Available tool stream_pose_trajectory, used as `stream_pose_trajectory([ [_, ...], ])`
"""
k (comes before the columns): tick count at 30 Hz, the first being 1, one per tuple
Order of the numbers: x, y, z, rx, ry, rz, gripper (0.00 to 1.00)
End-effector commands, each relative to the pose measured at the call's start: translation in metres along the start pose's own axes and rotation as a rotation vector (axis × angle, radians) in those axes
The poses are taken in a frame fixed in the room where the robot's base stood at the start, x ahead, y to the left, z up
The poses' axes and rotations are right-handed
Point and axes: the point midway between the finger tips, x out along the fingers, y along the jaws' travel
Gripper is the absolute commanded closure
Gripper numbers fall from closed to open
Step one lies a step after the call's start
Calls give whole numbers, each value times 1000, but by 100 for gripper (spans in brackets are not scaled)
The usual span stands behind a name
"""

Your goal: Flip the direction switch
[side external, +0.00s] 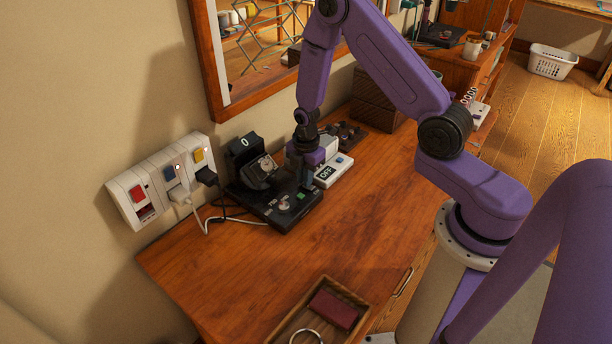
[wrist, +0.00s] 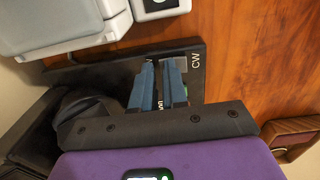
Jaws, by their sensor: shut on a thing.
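A black watch winder stands on the wooden desk against the wall, with a watch (side external: 265,163) in its raised holder and a "0" display (side external: 245,143). Its flat control base (side external: 290,218) has a small pale knob (side external: 284,205) and a green-lit part (side external: 301,195). In the wrist view the black panel (wrist: 207,88) carries a white "CW" label (wrist: 195,60). My gripper (side external: 307,181) reaches down to the right end of the base. Its two blue fingers (wrist: 159,78) are close together beside the label, shut on the direction switch, which they mostly hide.
A grey-white device with an "OFF" label (side external: 328,172) stands just behind my gripper. A wall socket strip (side external: 160,180) with plugs and cables is at the left. A wooden tray (side external: 352,292) lies at the front. The middle of the desk (side external: 285,260) is clear.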

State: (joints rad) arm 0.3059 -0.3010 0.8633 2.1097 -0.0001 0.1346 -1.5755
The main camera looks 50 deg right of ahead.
Motion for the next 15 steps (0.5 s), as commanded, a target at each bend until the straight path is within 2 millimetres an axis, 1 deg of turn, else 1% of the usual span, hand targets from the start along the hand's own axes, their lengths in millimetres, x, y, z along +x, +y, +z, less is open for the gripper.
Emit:
stream_pose_trajectory([
  [1, 9, -6, -1, -1, 0, -9, 100],
  [10, 7, -20, -1, -1, 0, -14, 100],
  [15, 7, -23, -1, -1, 0, -19, 100],
])
